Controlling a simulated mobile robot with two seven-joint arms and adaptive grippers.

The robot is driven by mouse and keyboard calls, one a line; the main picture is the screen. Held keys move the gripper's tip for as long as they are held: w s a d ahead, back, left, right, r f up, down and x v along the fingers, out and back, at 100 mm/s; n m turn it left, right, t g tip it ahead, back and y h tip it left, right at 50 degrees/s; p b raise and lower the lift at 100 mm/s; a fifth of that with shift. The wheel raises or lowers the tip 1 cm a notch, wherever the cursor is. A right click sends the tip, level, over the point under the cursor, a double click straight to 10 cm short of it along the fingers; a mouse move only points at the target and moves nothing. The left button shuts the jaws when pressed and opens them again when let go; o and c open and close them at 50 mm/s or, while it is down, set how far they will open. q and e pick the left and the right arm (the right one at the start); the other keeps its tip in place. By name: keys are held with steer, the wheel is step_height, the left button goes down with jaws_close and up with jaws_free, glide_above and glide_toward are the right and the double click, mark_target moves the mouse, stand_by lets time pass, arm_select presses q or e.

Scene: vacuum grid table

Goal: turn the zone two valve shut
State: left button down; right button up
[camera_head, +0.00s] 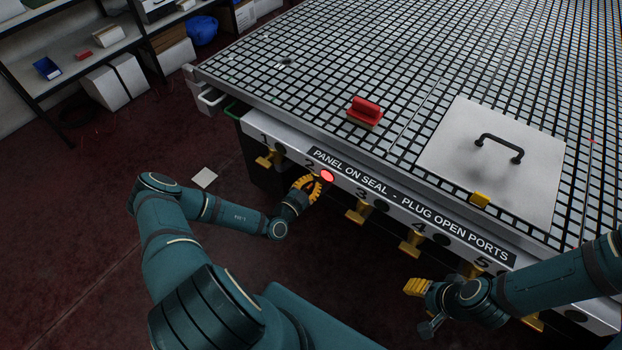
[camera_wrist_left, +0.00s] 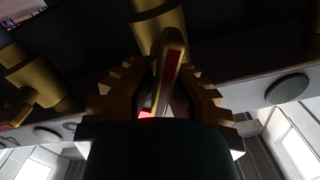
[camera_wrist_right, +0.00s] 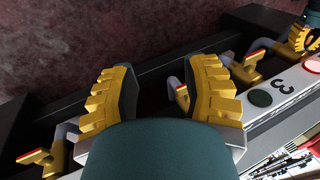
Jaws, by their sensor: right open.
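The zone two valve's yellow handle with a red edge (camera_wrist_left: 172,70) shows in the left wrist view, between my left gripper's fingers (camera_wrist_left: 165,95). In the head view my left gripper (camera_head: 311,188) is at the front panel just below the number 2, and its fingers hide the valve. The handle lies between the fingers, but I cannot tell whether they press on it. My right gripper (camera_head: 418,303) is open and empty, low in front of the panel near zones 4 and 5. Its spread fingers also show in the right wrist view (camera_wrist_right: 165,85).
A red light (camera_head: 327,176) glows beside the 2. Other yellow valves stand along the panel, at zone one (camera_head: 268,158), zone three (camera_head: 359,211) and zone four (camera_head: 411,242). On the grid table (camera_head: 330,70) are a red block (camera_head: 366,111) and a white handled plate (camera_head: 450,150).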

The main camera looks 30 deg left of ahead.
arm_select(q)
steer(key=m, duration=0.2)
steer(key=m+p, duration=0.1)
steer(key=m, duration=0.1)
steer(key=d+m+p, duration=0.1)
steer(key=m, duration=0.1)
steer(key=shift+s+f+m, duration=0.1)
steer(key=shift+f+m, duration=0.2)
steer(key=shift+f, duration=0.1)
steer(key=m, duration=0.1)
steer(key=m+p, duration=0.1)
steer(key=m, duration=0.1)
steer(key=shift+f, duration=0.3)
steer(key=shift+f+m+p, duration=0.25)
steer(key=shift+m+p, duration=0.3)
steer(key=shift+m, duration=0.95)
arm_select(e)
steer(key=shift+w+d+r, duration=0.1)
steer(key=shift+w+r, duration=0.15)
steer(key=shift+r, duration=0.5)
steer(key=shift+w+r, duration=0.25)
steer(key=shift+r, duration=0.45)
steer(key=shift+w+d+r, duration=0.1)
steer(key=shift+w+r, duration=0.15)
steer(key=shift+r, duration=0.5)
arm_select(q)
steer(key=c, duration=1)
jaws_free()
steer(key=shift+s, duration=0.1)
